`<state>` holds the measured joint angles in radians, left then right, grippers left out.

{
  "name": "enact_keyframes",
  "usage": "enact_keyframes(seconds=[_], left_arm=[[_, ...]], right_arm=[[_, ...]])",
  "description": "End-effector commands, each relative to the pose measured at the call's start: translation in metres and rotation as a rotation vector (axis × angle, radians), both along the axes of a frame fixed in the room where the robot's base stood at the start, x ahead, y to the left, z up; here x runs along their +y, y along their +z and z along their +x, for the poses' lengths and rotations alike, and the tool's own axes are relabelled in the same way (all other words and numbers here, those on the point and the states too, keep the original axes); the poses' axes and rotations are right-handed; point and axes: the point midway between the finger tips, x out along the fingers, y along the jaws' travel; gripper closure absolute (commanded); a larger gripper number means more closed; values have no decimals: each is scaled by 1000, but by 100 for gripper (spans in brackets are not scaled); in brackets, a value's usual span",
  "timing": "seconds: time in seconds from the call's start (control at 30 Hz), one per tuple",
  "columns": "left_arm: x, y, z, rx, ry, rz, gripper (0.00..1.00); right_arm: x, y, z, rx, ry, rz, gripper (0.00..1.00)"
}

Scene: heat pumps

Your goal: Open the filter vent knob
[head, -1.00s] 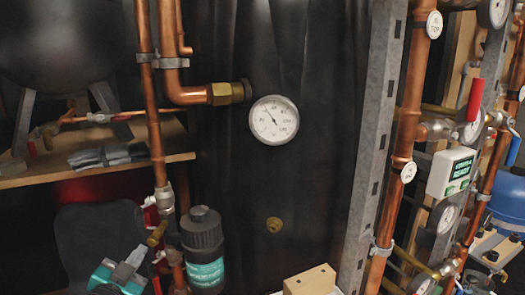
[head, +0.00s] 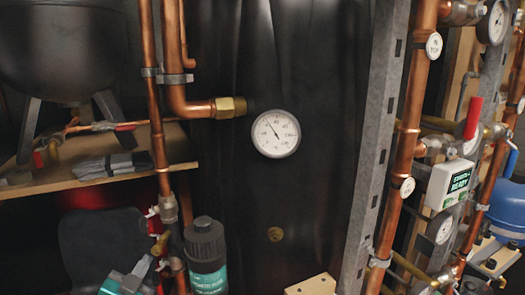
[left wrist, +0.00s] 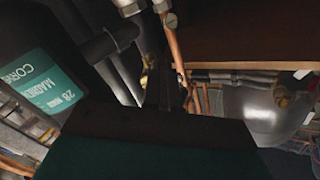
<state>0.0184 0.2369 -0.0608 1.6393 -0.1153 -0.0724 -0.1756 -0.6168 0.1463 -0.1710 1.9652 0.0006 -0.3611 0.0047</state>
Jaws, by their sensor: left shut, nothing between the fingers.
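The filter is a black canister (head: 206,243) with a teal label at the lower middle of the head view, beside the copper pipe. It shows upside down at the left of the left wrist view (left wrist: 22,62). A small black cap (head: 203,222) is on its top; I cannot tell whether this is the vent knob. My left gripper (head: 146,263), teal and grey, is at the bottom left of the filter, apart from it, with its fingers shut and empty. Its dark fingers (left wrist: 166,92) point up in the left wrist view. My right gripper is out of view.
A brass fitting (head: 160,244) sits close above my left fingertips. Copper pipes (head: 157,110) rise behind them. A wooden shelf (head: 100,178) is at the left. A round gauge (head: 276,134) and dark panel are right of the filter, with free room in front.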

Motion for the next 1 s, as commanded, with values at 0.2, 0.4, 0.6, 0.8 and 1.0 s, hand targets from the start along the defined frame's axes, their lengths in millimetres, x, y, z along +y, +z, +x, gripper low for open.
enact_keyframes(seconds=[0.2,0.4,0.6,0.8,1.0], left_arm=[[-18,-3,2,6,-27,-3,100],[-16,-6,3,8,-26,-3,100],[-12,-9,2,9,-26,-3,100],[-10,-8,-18,13,-25,-5,100],[-6,-7,-43,8,-24,-4,100]], right_arm=[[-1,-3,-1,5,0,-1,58],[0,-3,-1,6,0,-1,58],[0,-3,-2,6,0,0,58],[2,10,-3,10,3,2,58],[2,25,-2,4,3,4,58]])
